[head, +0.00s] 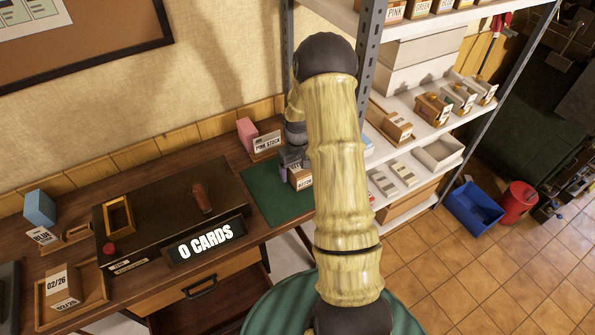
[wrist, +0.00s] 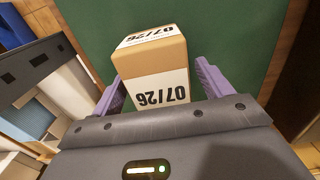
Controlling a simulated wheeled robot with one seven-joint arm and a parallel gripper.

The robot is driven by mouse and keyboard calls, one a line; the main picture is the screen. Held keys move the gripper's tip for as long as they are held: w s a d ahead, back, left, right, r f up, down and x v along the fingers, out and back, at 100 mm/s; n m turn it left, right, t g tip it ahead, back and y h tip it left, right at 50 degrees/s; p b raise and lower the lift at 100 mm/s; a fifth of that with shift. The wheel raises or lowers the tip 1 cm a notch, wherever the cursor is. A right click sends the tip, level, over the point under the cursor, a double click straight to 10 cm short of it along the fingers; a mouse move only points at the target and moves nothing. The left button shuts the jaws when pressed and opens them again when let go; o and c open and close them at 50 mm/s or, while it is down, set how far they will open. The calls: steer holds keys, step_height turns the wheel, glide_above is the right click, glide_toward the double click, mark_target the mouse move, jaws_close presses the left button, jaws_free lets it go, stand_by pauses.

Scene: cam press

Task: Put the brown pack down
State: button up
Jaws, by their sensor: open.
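The brown pack (wrist: 152,60), a box with a white 07/26 label, rests on the green mat (wrist: 225,30) in the wrist view. My gripper (wrist: 160,72) is open, with one purple finger on each side of the pack. Whether either finger touches the pack I cannot tell. In the head view the pack (head: 299,180) shows at the right of the green mat (head: 262,188), partly hidden by my arm and gripper (head: 292,163).
Left of the mat stands a dark press with a "0 CARDS" sign (head: 206,242). A pink block (head: 246,131) is behind the mat; a blue block (head: 40,207) and a wooden tray (head: 96,292) with a 02/26 pack are at left. A shelf rack (head: 430,130) stands at right.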

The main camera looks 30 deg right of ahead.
steer(key=c, duration=1.3)
step_height(320, 180, up, 10)
steer(key=shift+r+b, duration=0.1)
steer(key=shift+b, duration=0.9)
